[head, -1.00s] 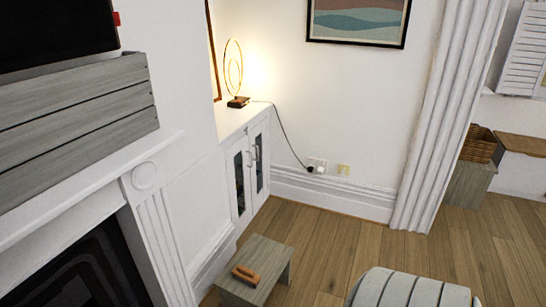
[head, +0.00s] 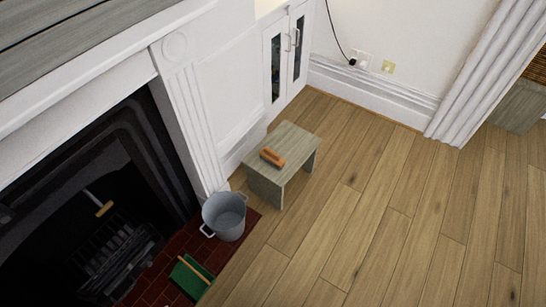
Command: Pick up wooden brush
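The wooden brush (head: 272,157) is a small orange-brown brush lying on top of a low grey wooden stool (head: 293,142). The stool stands on the floor beside the fireplace surround, in front of the white cabinet. Neither of my grippers shows in the head view.
A grey metal bucket (head: 224,216) stands on the red tiled hearth (head: 181,244), near the stool. A green dustpan (head: 190,279) with a wooden handle lies in front of it. The dark fireplace (head: 110,180) is at left. The wooden floor (head: 390,220) to the right is clear.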

